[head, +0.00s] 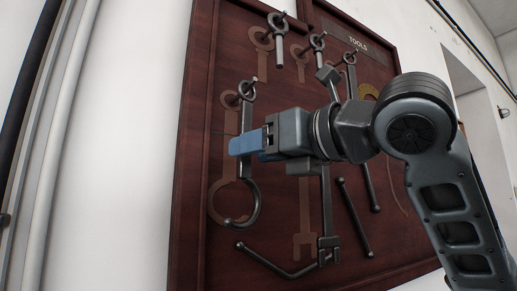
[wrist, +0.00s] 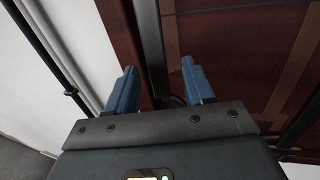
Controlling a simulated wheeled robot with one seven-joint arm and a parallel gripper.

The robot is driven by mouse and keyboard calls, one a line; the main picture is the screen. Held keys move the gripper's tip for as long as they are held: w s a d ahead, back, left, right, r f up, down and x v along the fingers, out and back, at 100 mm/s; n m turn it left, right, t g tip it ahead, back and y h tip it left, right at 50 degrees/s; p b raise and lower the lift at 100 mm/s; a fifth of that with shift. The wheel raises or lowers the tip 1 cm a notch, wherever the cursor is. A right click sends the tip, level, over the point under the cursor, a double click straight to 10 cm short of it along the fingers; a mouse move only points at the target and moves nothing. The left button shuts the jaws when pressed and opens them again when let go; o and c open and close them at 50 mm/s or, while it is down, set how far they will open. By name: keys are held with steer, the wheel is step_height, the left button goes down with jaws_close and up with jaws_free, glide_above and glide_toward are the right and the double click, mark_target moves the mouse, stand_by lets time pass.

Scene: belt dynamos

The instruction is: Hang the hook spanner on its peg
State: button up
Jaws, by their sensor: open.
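The hook spanner is dark grey metal, with a ring at the top, a straight shaft (head: 246,116) and a curved hook at the bottom. In the head view it is upright in front of its brown painted outline (head: 218,190). Its ring is at a peg (head: 254,79) and looks to be around it. My gripper (head: 243,144) is open, with blue fingers at the middle of the shaft, hiding part of it. In the wrist view the dark shaft (wrist: 153,45) passes between the two spread fingers (wrist: 158,66), apart from both.
The dark red tool board (head: 195,130) carries several other tools, including a spanner (head: 318,50) on a peg and a bent bar (head: 270,262) low down. More tools hang right of my gripper, partly behind my arm. White wall (head: 130,150) lies left of the board.

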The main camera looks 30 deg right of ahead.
steer(key=b+v, duration=0.1)
steer(key=v, duration=0.6)
steer(key=shift+s+b, duration=0.3)
steer(key=shift+d, duration=0.1)
